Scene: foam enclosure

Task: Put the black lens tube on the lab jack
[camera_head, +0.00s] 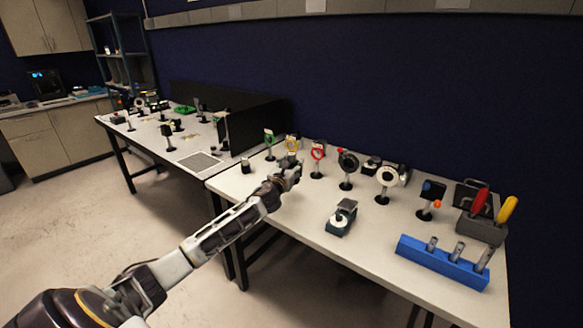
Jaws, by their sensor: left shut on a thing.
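The lab jack (341,219) is a small blue-green block with a grey top plate. It stands on the near table, front of centre. My left gripper (291,166) reaches in from the left over the table, left of and behind the lab jack. It is shut on a small dark thing, which appears to be the black lens tube; the fingers hide most of it. The gripper is apart from the lab jack. My right gripper is not in view.
Mounted optics on posts, including a red ring (317,153) and a white ring (387,178), stand along the back. A small dark item (245,166) is at the left. A blue holder (440,262) and screwdrivers (506,210) stand right. The table around the jack is clear.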

